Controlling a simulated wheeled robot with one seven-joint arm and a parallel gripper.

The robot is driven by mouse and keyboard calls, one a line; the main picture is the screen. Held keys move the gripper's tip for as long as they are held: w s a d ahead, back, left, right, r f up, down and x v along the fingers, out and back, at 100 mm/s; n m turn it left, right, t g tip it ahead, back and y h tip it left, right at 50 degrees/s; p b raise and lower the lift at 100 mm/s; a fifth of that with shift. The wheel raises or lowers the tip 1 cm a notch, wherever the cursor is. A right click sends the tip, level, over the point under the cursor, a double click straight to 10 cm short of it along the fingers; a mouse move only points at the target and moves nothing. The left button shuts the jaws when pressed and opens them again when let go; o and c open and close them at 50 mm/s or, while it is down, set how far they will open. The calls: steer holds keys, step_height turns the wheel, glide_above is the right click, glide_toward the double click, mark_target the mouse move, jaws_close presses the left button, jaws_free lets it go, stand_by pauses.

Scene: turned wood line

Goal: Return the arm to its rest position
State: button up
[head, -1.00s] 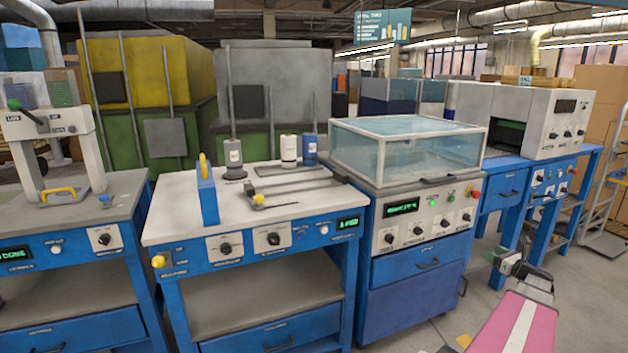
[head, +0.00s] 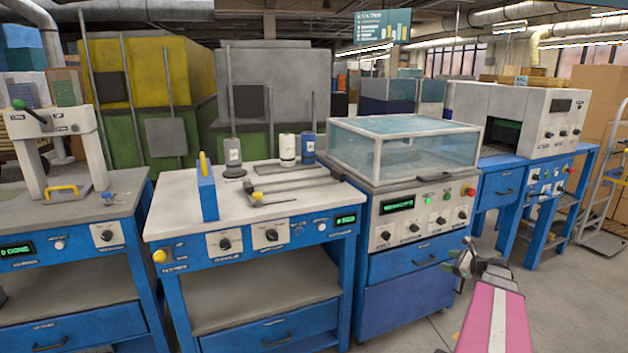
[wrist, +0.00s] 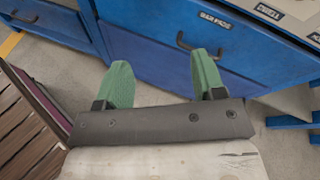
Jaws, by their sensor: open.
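My gripper (head: 463,260) is at the lower right of the head view, at the end of my pink and white arm. It is in front of the blue cabinet under the clear-lidded machine and holds nothing. In the wrist view my gripper (wrist: 163,80) shows two green fingers, spread apart with nothing between them. Beyond the fingers are the grey floor and a blue drawer front (wrist: 235,40) with a dark handle.
The clear-lidded machine (head: 410,205) stands right of the middle bench (head: 265,215), which carries bottles and a blue stand. A press (head: 60,140) stands on the left bench. An oven-like machine (head: 520,120) is at the right. Grey floor (head: 560,310) is free at the lower right.

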steer(key=s+a+f+n+g, duration=0.2)
steer(key=a+n, duration=0.1)
steer(key=a, duration=0.3)
steer(key=s+a+f+n+g+h, duration=0.1)
steer(key=a+n+g, duration=0.25)
steer(key=a, duration=0.35)
steer(key=s+a+f+n+g, duration=0.1)
steer(key=s+a+f+n, duration=0.1)
steer(key=a+n, duration=0.3)
steer(key=s+a+n+g+h, duration=0.4)
steer(key=s+a+n+h, duration=0.3)
steer(key=s+a+n, duration=0.4)
steer(key=a+f+n, duration=0.1)
steer(key=a+n, duration=0.1)
steer(key=a, duration=0.1)
steer(key=shift+s+a+g+h, duration=0.3)
steer(key=shift+g+h, duration=0.05)
steer(key=shift+h, duration=0.05)
